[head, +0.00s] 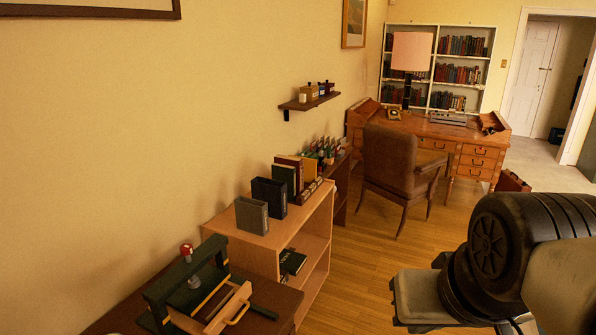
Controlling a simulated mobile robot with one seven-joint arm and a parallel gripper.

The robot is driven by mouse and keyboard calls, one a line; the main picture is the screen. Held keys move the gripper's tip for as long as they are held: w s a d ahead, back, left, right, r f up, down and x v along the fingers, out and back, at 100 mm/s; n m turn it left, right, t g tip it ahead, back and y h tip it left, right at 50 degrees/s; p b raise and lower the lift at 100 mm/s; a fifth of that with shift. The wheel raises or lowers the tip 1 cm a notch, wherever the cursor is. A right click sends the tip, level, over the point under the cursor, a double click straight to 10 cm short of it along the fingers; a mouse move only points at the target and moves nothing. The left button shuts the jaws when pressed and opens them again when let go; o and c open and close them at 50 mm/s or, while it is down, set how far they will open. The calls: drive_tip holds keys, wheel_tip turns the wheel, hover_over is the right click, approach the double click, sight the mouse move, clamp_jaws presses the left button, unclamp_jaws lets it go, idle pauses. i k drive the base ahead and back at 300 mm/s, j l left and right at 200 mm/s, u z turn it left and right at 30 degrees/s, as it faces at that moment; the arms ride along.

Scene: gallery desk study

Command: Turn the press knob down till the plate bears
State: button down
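The press (160,292) stands on a dark brown surface at the lower left of the head view. It has a dark green frame with a crossbar over a grey screw. The red press knob (186,249) tops the screw and stands above the crossbar. Pale wooden parts and a yellow handle (238,313) show at its front right. I cannot tell whether the plate touches anything below it. My arm fills the lower right, well apart from the press. My gripper's fingers do not show.
A low wooden shelf (262,250) with box files and books stands behind the press. A dark rod (263,312) lies beside the press. A chair (396,160) and a desk (470,140) are farther back. Open wooden floor lies between shelf and arm.

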sight(186, 248)
drive_tip(key=u, duration=1.3)
